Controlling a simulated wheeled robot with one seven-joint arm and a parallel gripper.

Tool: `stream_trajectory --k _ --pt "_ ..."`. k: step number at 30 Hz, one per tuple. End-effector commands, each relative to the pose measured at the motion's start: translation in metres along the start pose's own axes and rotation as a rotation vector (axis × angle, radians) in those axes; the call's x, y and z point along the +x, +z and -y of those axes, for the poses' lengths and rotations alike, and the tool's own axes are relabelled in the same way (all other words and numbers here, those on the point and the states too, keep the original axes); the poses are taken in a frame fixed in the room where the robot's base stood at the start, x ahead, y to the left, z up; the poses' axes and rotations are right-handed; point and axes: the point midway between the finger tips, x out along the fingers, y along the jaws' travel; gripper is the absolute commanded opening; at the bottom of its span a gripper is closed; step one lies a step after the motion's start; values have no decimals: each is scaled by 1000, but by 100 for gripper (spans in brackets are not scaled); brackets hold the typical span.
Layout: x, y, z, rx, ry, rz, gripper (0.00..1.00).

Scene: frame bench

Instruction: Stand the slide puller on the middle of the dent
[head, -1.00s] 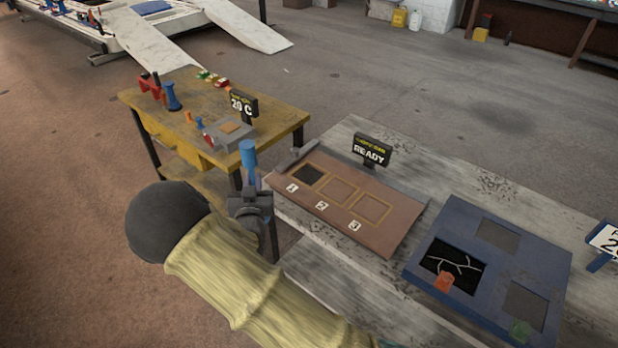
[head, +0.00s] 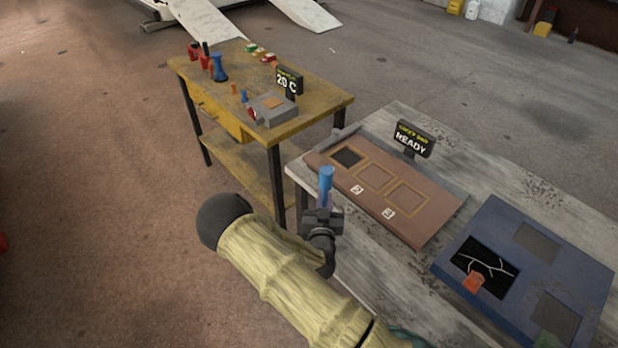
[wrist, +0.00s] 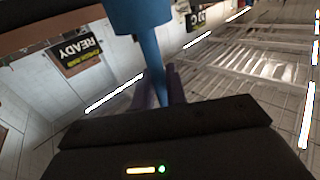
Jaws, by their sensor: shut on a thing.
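My gripper (head: 323,212) is shut on a blue tool (head: 326,181), which I take to be the slide puller. It has a thick cylindrical head and a thinner stem, and stands roughly upright above the fingers. In the wrist view the blue tool (wrist: 148,18) rises from between the purplish fingers (wrist: 161,92). In the head view my gripper is in front of the left end of a brown panel (head: 430,222). This panel has three outlined squares, the leftmost dark, with labels 2 and 3 showing. I cannot make out which surface has the dent.
The brown panel lies on a grey bench (head: 465,155) with a READY sign (head: 414,139). A blue panel (head: 515,222) with a cracked black window and an orange piece (head: 474,282) lies right. A yellow bench (head: 325,92) behind holds small tools and a grey device (head: 272,110).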

Motion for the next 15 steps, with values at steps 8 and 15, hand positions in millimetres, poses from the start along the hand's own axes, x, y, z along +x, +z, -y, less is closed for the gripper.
stream_trajectory --k 8,15 --pt "-32 56 -55 -8 -39 1 0" --pt "-61 90 -93 -5 -85 0 0"
